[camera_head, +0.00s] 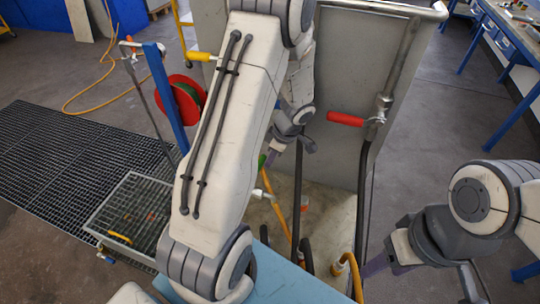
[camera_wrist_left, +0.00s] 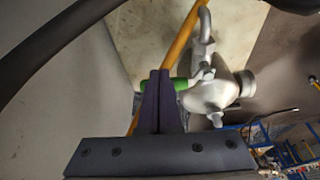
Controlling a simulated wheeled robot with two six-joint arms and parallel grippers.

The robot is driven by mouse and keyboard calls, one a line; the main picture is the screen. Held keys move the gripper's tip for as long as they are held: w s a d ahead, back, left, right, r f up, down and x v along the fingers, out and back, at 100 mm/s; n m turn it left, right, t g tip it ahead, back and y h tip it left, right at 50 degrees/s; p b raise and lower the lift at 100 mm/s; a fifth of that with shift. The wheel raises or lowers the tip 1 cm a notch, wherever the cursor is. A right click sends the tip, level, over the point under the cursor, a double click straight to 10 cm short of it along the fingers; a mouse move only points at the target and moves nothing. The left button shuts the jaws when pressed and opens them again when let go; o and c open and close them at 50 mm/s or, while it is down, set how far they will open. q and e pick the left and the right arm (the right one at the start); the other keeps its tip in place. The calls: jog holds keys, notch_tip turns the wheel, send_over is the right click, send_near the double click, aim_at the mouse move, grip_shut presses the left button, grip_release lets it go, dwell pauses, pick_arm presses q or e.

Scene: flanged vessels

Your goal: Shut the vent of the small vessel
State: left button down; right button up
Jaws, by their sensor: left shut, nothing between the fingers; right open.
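A green-handled valve (camera_wrist_left: 210,88) with a grey metal body shows in the left wrist view. Its green handle (camera_wrist_left: 180,84) lies just right of the fingers of my left gripper (camera_wrist_left: 158,75), touching or very close to them. The fingers are shut with nothing between them. In the head view, the left gripper (camera_head: 272,157) is partly hidden behind my own arm, beside the green handle (camera_head: 262,160). My right gripper (camera_head: 374,266) is open and empty at the lower right. I cannot tell from these views which surface is the small vessel.
A red handle (camera_head: 346,119) sits on a pipe against a grey panel (camera_head: 340,60). A yellow handle (camera_head: 202,56) is at the panel's left. Dark and orange hoses (camera_head: 350,268) rise near the middle. A wire basket (camera_head: 130,215) stands left. Blue benches (camera_head: 510,40) line the right.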

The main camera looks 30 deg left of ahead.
pick_arm(q)
jog(key=shift+a, duration=0.1)
jog(key=shift+s+a+f+n+b, duration=0.15)
jog(key=shift+a+n+b, duration=0.4)
jog(key=shift+b, duration=0.7)
jog(key=shift+a, duration=0.1)
jog(key=shift+s, duration=0.1)
